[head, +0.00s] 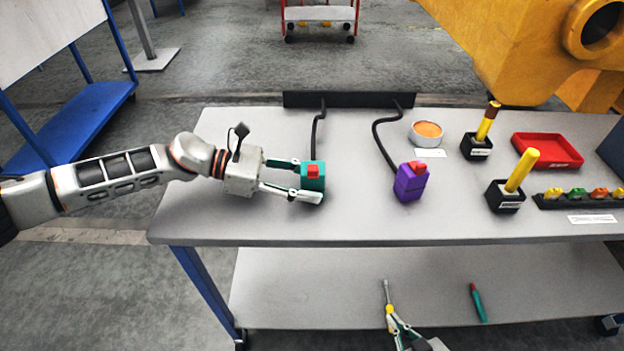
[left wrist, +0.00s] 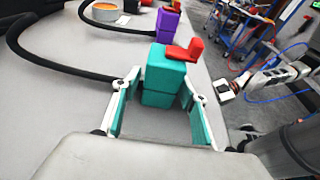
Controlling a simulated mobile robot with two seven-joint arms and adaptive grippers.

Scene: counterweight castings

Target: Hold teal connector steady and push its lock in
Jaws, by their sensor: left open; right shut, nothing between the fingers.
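The teal connector (head: 314,184) stands upright near the left part of the table, with a black cable behind it. Its red lock (head: 312,170) sits on top; in the left wrist view the lock (left wrist: 185,51) has a raised tab and sticks out past the right side of the body. My left gripper (head: 308,180) is open, with one finger on either side of the teal connector (left wrist: 160,74); a gap shows beside the fingers in the left wrist view. My right gripper (head: 392,319) is shut and empty, low at the bottom of the head view, in front of the table, away from the connector.
A purple connector (head: 410,184) with a red lock stands to the right. Further right are an orange-filled bowl (head: 428,134), two black holders with yellow-handled tools (head: 506,196), a red tray (head: 547,150) and a rack of coloured pieces (head: 584,198). Tools lie on the lower shelf (head: 300,295).

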